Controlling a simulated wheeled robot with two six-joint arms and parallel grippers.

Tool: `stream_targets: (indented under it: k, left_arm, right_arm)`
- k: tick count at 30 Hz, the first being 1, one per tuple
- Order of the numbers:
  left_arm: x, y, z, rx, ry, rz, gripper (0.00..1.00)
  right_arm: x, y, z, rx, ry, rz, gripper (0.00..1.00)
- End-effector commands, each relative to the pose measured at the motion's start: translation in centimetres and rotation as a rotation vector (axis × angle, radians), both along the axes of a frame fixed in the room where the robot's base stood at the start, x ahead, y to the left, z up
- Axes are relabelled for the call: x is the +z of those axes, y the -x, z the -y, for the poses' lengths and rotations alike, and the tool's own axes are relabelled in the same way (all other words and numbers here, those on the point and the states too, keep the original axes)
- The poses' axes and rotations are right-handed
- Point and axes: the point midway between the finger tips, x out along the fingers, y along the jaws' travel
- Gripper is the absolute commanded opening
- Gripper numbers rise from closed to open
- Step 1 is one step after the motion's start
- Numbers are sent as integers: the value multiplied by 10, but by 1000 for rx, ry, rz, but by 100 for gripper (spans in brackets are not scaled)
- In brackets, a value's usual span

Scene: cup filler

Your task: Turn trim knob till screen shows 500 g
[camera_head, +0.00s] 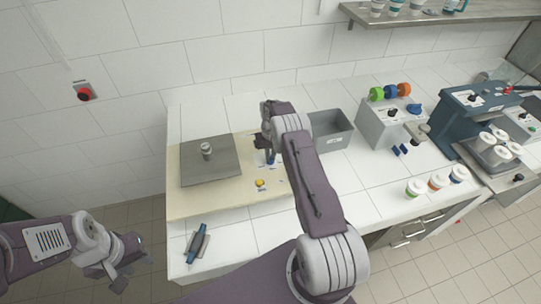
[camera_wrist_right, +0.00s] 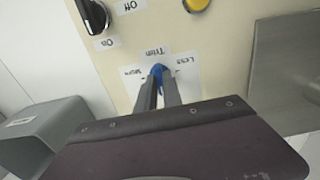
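The blue trim knob (camera_wrist_right: 158,69) sits on a cream panel (camera_wrist_right: 225,75), with labels reading Trim, More and Less upside down around it in the right wrist view. My right gripper (camera_wrist_right: 161,82) has its two fingers close together with the knob between their tips. In the head view my right gripper (camera_head: 268,150) reaches down over the right part of the cream panel, and the arm hides some of it. My left gripper (camera_head: 130,270) hangs empty at lower left, off the table, its fingers apart. No readable screen shows in either view.
A small cup (camera_head: 207,151) stands on the grey plate (camera_head: 195,172). A yellow button (camera_head: 261,184) and a black On/Off switch (camera_wrist_right: 93,15) are near the knob. A grey bin (camera_head: 338,128) stands right of my right gripper. A tool (camera_head: 197,243) lies at the table's front left.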

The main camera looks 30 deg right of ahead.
Motion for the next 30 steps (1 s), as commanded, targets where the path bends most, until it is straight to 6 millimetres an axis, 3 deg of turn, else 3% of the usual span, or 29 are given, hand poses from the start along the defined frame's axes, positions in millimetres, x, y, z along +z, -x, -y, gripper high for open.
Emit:
stream_targets:
  k: [14, 30]
  left_arm:
    - [-11, 0, 0, 0, 0, 0, 36]
    - [-53, 0, 0, 0, 0, 0, 36]
  right_arm:
    - [-2, -1, 0, -64, 0, 2, 0]
    - [-3, -1, 0, -522, -1, 3, 0]
